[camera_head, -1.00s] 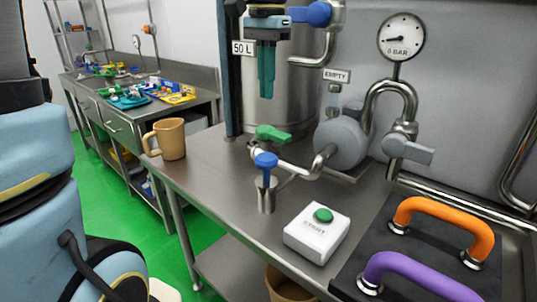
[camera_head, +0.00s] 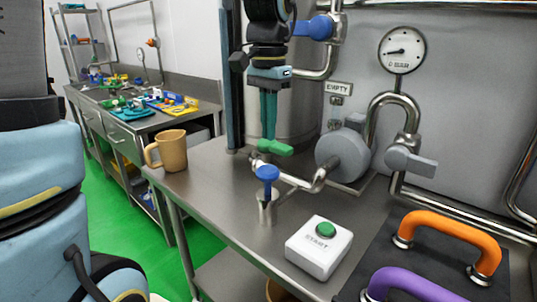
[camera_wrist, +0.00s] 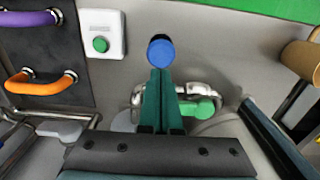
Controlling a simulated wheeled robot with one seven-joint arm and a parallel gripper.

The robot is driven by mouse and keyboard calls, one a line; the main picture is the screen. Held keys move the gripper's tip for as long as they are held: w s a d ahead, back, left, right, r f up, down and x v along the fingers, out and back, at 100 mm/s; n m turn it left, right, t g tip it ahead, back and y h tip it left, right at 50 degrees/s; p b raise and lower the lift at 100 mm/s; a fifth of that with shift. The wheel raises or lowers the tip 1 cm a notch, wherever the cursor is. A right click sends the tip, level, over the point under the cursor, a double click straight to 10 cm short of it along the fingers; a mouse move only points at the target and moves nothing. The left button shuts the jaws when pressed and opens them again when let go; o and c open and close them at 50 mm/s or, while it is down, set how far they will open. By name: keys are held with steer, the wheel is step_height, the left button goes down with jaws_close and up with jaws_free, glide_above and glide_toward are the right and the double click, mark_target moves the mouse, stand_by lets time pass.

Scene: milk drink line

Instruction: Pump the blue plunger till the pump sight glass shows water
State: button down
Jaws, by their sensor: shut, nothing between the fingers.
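The blue plunger (camera_head: 267,173) stands upright with its cap raised above a short metal cylinder (camera_head: 266,211) on the steel bench. In the wrist view the round blue cap (camera_wrist: 161,50) lies just beyond my fingertips. My gripper (camera_head: 268,138) points down with its teal fingers shut and empty. It is above the plunger, with a visible gap in the head view. The fingertips (camera_wrist: 160,72) look close together in the wrist view. The grey pump (camera_head: 341,154) sits right of the plunger. I cannot make out a sight glass or any water in it.
A green valve handle (camera_head: 271,147) is close to my fingers in the picture. A white START box (camera_head: 318,252) with a green button, orange handle (camera_head: 452,238) and purple handle (camera_head: 412,285) are at right. A tan mug (camera_head: 171,152) stands left. An EMPTY sign (camera_head: 338,88) hangs behind.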

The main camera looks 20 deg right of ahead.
mark_target(268, 170)
step_height(268, 170, down, 7)
steer(key=shift+f+p, duration=0.1)
steer(key=shift+p, duration=0.4)
steer(key=shift+a+f+b, duration=0.1)
steer(key=shift+f+b, duration=0.95)
steer(key=shift+f, duration=0.85)
steer(key=shift+s+f, duration=0.1)
step_height(268, 170, up, 5)
steer(key=p, duration=0.4)
steer(key=shift+r, duration=0.2)
step_height(268, 170, up, 9)
steer(key=b, duration=0.1)
steer(key=shift+b, duration=0.3)
steer(key=shift+r, duration=0.1)
